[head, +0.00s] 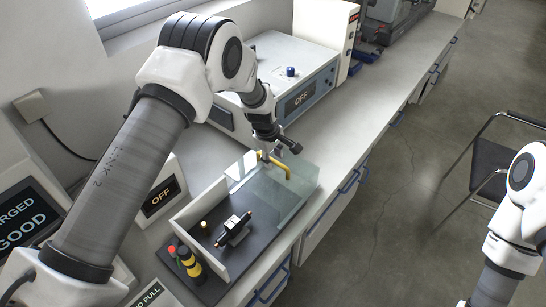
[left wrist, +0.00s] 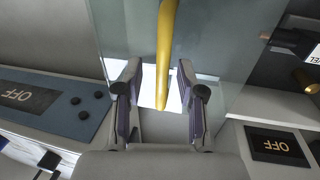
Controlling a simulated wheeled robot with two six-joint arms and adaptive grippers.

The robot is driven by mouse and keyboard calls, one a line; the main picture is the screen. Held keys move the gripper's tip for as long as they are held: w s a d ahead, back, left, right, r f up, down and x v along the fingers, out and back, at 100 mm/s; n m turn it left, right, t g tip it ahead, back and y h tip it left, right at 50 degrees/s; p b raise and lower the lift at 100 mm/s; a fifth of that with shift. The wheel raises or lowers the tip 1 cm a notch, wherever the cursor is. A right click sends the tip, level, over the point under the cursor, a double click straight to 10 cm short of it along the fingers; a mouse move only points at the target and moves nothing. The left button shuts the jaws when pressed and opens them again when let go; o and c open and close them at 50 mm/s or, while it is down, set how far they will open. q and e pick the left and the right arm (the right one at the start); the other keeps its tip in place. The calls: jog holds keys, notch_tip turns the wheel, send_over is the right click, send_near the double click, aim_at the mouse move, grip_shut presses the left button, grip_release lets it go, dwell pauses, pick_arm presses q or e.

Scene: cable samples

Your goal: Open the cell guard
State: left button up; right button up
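The cell guard (head: 292,198) is a clear panel with a yellow handle (head: 280,170), at the far end of a dark, light-walled cell tray on the bench. The handle also shows in the left wrist view (left wrist: 166,50). My left gripper (head: 268,152) is at the handle. In the wrist view its two fingers (left wrist: 163,80) are apart, with the handle's end between them and a gap on each side. A black fixture (head: 234,230) sits in the tray beside the guard. My right gripper is out of view; only part of that arm shows at the right edge.
A large instrument (head: 300,92) reading OFF stands behind the tray. A smaller OFF box (head: 161,195) and a screen reading GOOD (head: 32,228) are to the left. The bench (head: 375,115) toward the back right is clear.

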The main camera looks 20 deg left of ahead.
aim_at(268, 174)
pick_arm(q)
notch_tip(268, 174, up, 12)
jog(key=s, duration=0.2)
jog(key=shift+a+f, duration=0.2)
jog(key=shift+a, duration=0.2)
jog(key=shift+f, duration=0.1)
